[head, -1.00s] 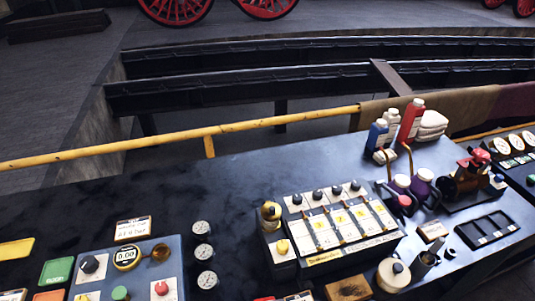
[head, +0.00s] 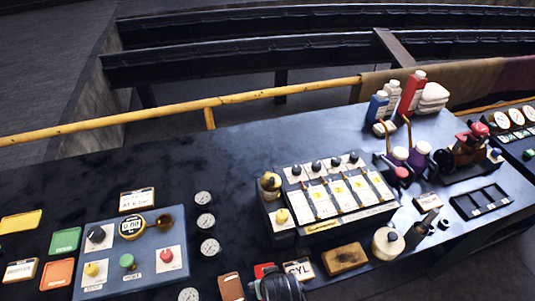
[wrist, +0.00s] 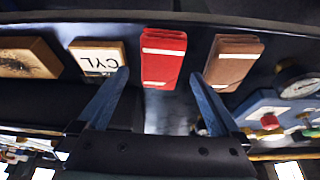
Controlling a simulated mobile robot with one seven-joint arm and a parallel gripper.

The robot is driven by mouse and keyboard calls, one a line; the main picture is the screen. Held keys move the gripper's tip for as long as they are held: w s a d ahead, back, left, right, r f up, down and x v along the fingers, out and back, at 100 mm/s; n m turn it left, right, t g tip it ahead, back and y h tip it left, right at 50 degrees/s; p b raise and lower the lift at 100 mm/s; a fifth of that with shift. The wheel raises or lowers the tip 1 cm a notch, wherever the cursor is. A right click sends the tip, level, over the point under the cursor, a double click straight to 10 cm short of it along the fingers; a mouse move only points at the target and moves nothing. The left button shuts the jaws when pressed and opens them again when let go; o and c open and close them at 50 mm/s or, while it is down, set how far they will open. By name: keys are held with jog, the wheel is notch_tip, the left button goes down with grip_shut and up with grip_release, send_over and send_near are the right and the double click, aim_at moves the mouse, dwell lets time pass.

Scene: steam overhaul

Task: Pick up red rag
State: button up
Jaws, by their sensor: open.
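The red rag (wrist: 164,57) is a folded red cloth with pale stripes, lying on the dark bench top in the wrist view. In the head view a small part of the red rag (head: 264,270) shows at the bottom edge, and my arm hides the rest. My gripper (wrist: 159,76) is open, its two blue fingers spread wide with the rag ahead between them. Nothing is held. In the head view only a dark part of my gripper (head: 283,287) shows at the bottom.
A CYL sign (wrist: 97,57) lies left of the rag and a brown folded cloth (wrist: 234,61) lies right of it. A brown brush-like block (head: 345,259) is close by. Gauges (head: 210,247) and a blue control panel (head: 132,258) stand further left.

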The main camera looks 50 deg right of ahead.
jog(key=shift+x, duration=1.7)
jog(key=shift+f, duration=0.25)
jog(key=shift+c, duration=0.3)
jog(key=c, duration=1.2)
jog(key=shift+c, duration=0.2)
notch_tip(320, 180, up, 11)
jog(key=shift+f+b, duration=0.2)
jog(key=shift+b, duration=0.15)
